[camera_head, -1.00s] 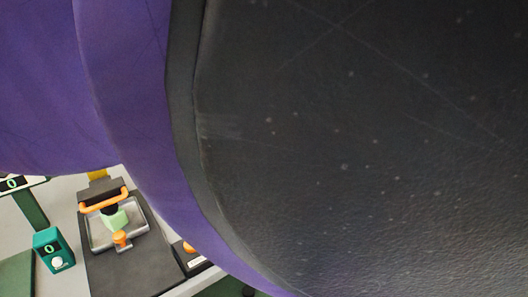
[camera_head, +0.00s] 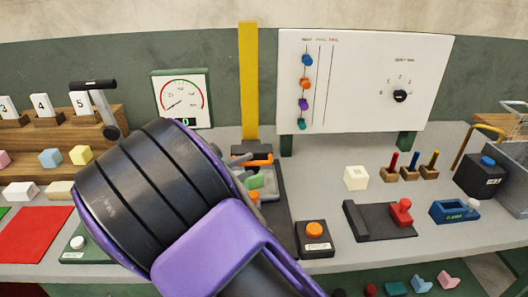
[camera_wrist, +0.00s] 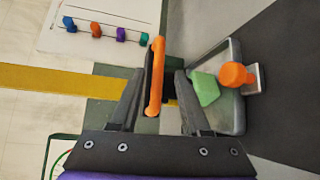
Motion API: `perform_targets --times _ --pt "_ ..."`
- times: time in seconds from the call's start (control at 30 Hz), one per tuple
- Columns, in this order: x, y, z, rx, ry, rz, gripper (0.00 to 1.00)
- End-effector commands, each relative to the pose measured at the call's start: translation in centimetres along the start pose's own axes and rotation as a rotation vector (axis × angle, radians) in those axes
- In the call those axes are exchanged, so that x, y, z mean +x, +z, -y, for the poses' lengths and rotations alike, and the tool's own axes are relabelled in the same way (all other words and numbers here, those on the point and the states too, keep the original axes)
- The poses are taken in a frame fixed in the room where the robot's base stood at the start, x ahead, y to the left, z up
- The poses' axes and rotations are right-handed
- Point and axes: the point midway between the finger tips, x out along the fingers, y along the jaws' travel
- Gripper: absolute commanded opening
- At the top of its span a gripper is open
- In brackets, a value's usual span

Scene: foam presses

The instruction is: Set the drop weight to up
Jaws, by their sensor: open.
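The drop weight is a dark block with an orange handle (camera_head: 257,161), low in front of the yellow column (camera_head: 248,75). In the wrist view the orange handle (camera_wrist: 155,75) runs between the two fingers of my gripper (camera_wrist: 159,78). My gripper is open, with a finger on either side of the handle and a gap showing. Whether a finger touches it I cannot tell. A green foam piece (camera_wrist: 205,88) lies in the grey tray (camera_wrist: 237,112) beside the handle, with an orange knob (camera_wrist: 234,74) at the tray's edge. My arm hides part of the press in the head view.
A round dial gauge (camera_head: 181,100) stands left of the column. A white board (camera_head: 350,80) with coloured sliders stands right. An orange button box (camera_head: 314,238) and a red-handled device (camera_head: 385,222) sit on the bench to the right.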

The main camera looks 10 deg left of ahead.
Motion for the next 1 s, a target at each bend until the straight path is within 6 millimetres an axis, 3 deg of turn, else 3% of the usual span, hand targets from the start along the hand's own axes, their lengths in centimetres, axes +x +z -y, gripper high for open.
perform_targets --times 0.2,0.53,0.57,0.8,1.0 --pt "2.5 0.1 -0.2 0.003 0.001 0.003 0.47" --pt "2.9 0.1 -0.1 0.003 0.001 0.003 0.47" --pt "2.9 0.1 -0.1 0.003 0.001 0.003 0.45" --pt "2.9 0.1 -0.1 0.003 0.001 0.003 0.02" --pt "2.9 0.1 -0.1 0.003 0.001 0.003 0.0"
